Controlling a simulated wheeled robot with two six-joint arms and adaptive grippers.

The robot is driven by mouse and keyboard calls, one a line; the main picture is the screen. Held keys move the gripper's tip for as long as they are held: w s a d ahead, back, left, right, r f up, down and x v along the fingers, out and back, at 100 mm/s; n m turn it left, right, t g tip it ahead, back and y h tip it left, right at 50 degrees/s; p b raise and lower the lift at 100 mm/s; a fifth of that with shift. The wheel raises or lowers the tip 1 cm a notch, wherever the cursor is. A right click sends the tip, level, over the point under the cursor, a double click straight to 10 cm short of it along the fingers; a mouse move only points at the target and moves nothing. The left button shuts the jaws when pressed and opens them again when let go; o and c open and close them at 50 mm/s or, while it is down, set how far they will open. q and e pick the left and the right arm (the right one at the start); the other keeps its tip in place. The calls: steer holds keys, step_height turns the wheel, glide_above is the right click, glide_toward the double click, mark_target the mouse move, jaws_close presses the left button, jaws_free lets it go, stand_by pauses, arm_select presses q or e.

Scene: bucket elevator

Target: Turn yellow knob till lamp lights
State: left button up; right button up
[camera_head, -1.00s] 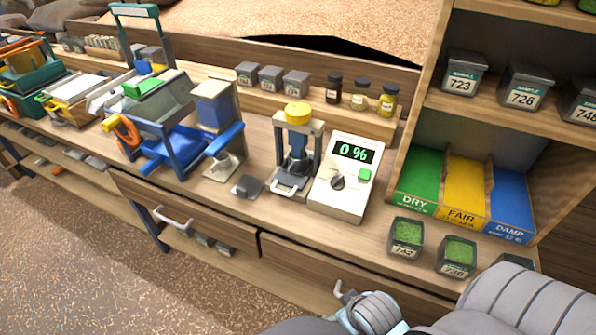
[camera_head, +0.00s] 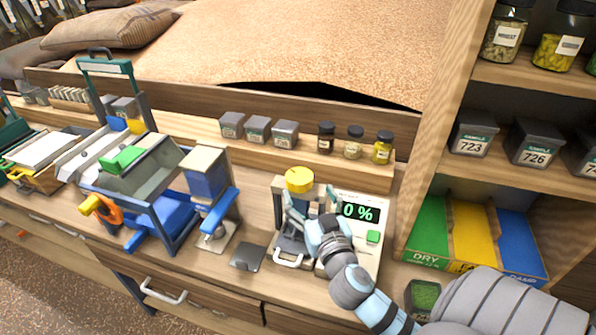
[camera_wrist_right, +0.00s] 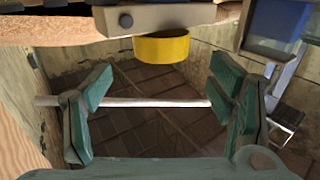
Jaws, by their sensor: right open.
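The yellow knob (camera_head: 299,180) sits on top of a small press-like stand (camera_head: 290,248) on the bench. In the right wrist view a yellow round part, apparently the same knob (camera_wrist_right: 162,46), shows beyond the fingers near the top. My right gripper (camera_head: 308,206) is in front of the stand, just below and right of the knob. In the wrist view its teal fingers (camera_wrist_right: 162,88) are wide apart, with no object gripped. A pale rod crosses between them in the picture. I cannot make out a lamp. My left gripper is not in view.
A white meter (camera_head: 372,262) reading 0 % stands right of the stand, partly hidden by my right arm. A blue-framed machine (camera_head: 160,215) stands to the left. Small jars (camera_head: 354,143) line the ledge behind. A shelf with colored bins (camera_head: 428,225) stands at the right.

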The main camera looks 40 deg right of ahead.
mark_target(296, 169)
steer(key=x, duration=0.7)
steer(key=shift+w+f+p, duration=0.2)
steer(key=shift+w+p, duration=0.15)
steer(key=shift+w, duration=0.25)
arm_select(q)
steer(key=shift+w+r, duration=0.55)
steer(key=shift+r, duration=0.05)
arm_select(e)
steer(key=shift+d+r, duration=0.1)
steer(key=shift+s, duration=0.2)
